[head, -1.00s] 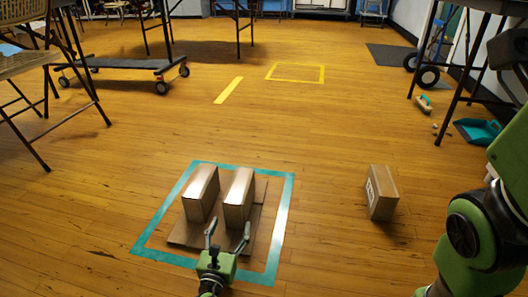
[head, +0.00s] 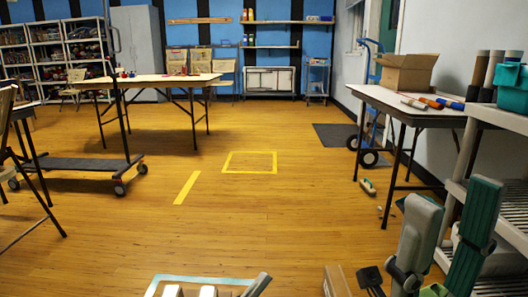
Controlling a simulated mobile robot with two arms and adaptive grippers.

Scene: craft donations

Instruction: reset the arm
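My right gripper (head: 457,192) is raised close to the camera at the lower right, fingers pointing up. A grey finger and a green finger stand apart with nothing between them, so it looks open. Below them the arm is cut off by the picture edge. Of my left gripper, only what looks like one slanted grey fingertip (head: 261,283) shows at the bottom edge. The rest is below the picture, so its opening is hidden.
Two box tops (head: 208,291) and a teal tape line (head: 200,280) show at the bottom edge. A carton (head: 335,283) stands left of my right arm. A table (head: 425,110) and shelf (head: 500,117) are at right. The middle floor is clear.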

